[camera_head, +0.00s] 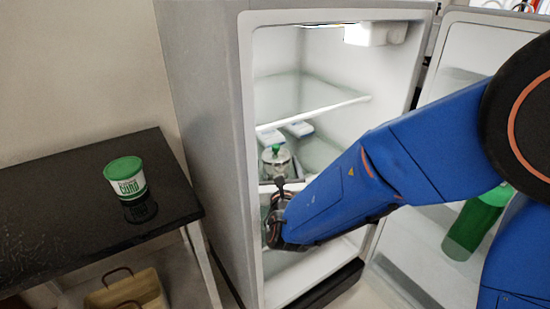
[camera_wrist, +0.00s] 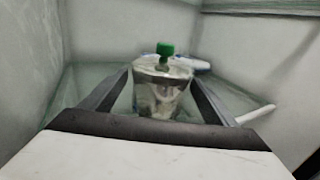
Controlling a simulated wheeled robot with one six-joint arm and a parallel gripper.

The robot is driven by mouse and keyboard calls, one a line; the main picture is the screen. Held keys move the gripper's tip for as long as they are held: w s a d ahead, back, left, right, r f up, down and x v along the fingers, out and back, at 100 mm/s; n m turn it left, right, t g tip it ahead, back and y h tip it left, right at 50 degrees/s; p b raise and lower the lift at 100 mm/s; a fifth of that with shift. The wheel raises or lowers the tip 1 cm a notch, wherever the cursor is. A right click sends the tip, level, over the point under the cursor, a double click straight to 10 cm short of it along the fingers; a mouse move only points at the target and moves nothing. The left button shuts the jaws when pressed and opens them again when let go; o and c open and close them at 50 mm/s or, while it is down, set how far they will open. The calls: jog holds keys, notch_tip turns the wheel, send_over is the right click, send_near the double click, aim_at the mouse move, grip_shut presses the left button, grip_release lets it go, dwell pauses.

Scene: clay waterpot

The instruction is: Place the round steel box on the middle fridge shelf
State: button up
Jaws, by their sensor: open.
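The round steel box (camera_head: 276,161) has a lid with a green knob and stands upright on the middle fridge shelf (camera_head: 262,187), inside the open fridge. In the wrist view the steel box (camera_wrist: 158,98) is straight ahead, between the two dark fingers. My gripper (camera_head: 277,190) is in front of the box and slightly below it in the head view. Its fingers (camera_wrist: 160,85) are spread, one on each side of the box; I cannot tell whether either touches it. The lower part of the box is partly hidden by my gripper.
White-and-blue packs (camera_head: 298,129) lie behind the box. A glass shelf (camera_head: 310,108) is above. The open fridge door (camera_head: 440,255) holds a green bottle (camera_head: 474,226) at right. A green-lidded tub (camera_head: 126,178) stands on the black table (camera_head: 60,215) at left.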

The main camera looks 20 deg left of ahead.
jog(key=v, duration=0.5)
jog(key=shift+s+d, duration=0.2)
jog(key=shift+s, duration=0.15)
